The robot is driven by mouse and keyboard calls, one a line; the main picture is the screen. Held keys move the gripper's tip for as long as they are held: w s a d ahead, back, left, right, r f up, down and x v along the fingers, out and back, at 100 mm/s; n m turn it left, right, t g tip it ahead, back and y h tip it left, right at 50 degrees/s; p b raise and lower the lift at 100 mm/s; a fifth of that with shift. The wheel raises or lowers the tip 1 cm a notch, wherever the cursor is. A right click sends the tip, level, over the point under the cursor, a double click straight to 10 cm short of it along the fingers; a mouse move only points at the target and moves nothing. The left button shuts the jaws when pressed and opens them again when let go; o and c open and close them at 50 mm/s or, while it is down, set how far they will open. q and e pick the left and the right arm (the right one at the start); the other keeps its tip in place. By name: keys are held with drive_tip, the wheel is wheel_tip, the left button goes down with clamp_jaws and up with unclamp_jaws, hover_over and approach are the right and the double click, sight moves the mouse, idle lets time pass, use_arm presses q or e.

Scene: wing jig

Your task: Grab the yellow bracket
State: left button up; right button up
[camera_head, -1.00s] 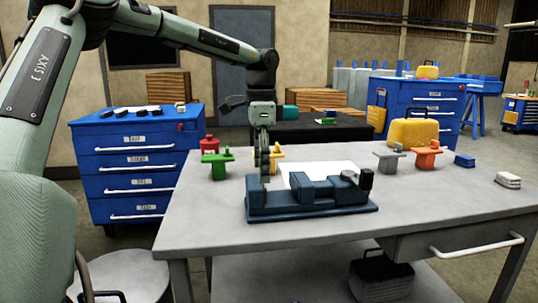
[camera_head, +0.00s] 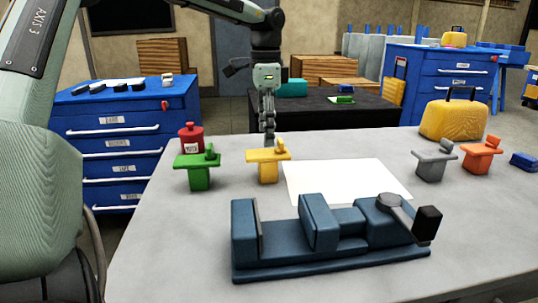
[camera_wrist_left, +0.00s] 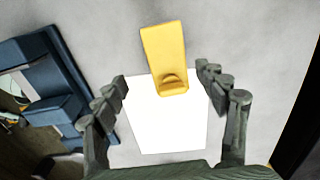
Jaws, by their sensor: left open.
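The yellow bracket (camera_head: 266,163) stands on the grey table, left of a white sheet. In the left wrist view the yellow bracket (camera_wrist_left: 166,58) lies ahead of and between the spread fingers, with its rounded knob toward the gripper. My left gripper (camera_head: 268,135) points down just above or behind the bracket in the head view. In the left wrist view my left gripper (camera_wrist_left: 163,85) is open, with nothing between its fingers. Whether a finger touches the bracket cannot be told. My right gripper is not in view.
A green bracket (camera_head: 196,170) and a red canister (camera_head: 190,138) stand to the left. A blue vise (camera_head: 325,235) sits in front. A white sheet (camera_head: 346,181) lies flat. Grey (camera_head: 434,162) and orange (camera_head: 481,156) brackets and a yellow case (camera_head: 453,120) stand at right.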

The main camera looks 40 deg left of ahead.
sight(268, 152)
use_arm(q)
drive_tip(key=shift+w+a, duration=0.15)
drive_tip(key=shift+w, duration=0.05)
drive_tip(key=shift+f, duration=0.35)
drive_tip(key=f, duration=0.4)
drive_tip(key=f+p, duration=0.1)
drive_tip(key=f, duration=0.2)
drive_tip(key=shift+w+a, duration=0.1)
drive_tip(key=shift+w, duration=0.2)
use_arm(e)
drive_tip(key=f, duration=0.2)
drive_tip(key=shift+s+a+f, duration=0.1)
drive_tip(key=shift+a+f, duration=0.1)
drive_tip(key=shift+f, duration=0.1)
use_arm(q)
drive_tip(key=shift+c, duration=0.3)
drive_tip(key=shift+r, duration=0.1)
drive_tip(key=c, duration=1.5)
